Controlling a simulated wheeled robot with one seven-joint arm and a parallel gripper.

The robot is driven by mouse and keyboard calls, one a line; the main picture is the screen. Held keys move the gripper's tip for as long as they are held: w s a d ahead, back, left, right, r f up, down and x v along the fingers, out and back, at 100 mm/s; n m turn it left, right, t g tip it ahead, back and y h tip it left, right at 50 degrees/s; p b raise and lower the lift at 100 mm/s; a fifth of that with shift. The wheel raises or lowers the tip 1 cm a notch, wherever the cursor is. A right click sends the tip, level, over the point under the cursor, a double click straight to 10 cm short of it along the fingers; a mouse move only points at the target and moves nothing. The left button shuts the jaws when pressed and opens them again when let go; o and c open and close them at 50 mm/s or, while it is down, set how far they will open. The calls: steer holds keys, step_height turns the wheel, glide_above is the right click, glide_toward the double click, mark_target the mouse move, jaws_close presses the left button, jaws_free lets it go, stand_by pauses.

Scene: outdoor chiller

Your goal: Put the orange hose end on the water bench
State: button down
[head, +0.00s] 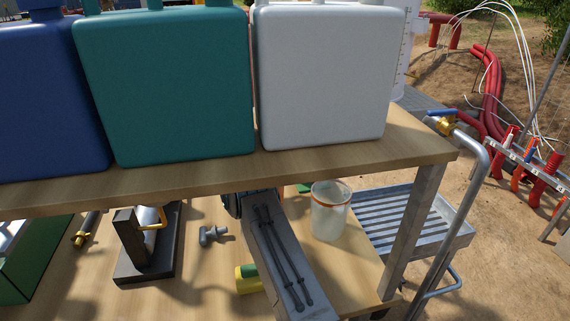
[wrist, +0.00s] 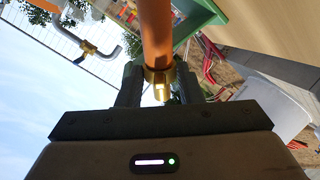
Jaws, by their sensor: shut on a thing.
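The orange hose end (wrist: 156,40) shows in the wrist view, with a brass fitting (wrist: 160,82) at its tip. My gripper (wrist: 160,88) is shut on it at the fitting, one dark finger on each side. The hose runs from the fitting to the top edge of the picture. The gripper and hose end do not show clearly in the head view. A wooden bench (head: 225,174) fills much of the head view; I take it as the water bench. A wooden surface (wrist: 280,25) also shows at the wrist view's upper right.
Blue (head: 45,95), teal (head: 165,85) and white (head: 325,75) canisters crowd the bench top. A clear cup (head: 328,215), a grey fitting (head: 213,235) and a dark stand (head: 135,250) sit on the lower shelf. A slatted metal trolley (head: 410,222) stands right.

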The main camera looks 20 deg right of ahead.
steer(key=p+x, duration=0.2)
steer(key=x, duration=0.2)
steer(key=shift+s+d, duration=0.15)
steer(key=shift+d, duration=0.1)
steer(key=shift+a+f, duration=0.15)
steer(key=shift+a, duration=0.1)
steer(key=shift+d+f+b, duration=0.1)
steer(key=shift+f+b, duration=0.05)
steer(key=shift+b, duration=0.15)
steer(key=c, duration=1)
jaws_free()
steer(key=b+v, duration=0.1)
steer(key=v, duration=1.1)
steer(key=shift+b, duration=0.35)
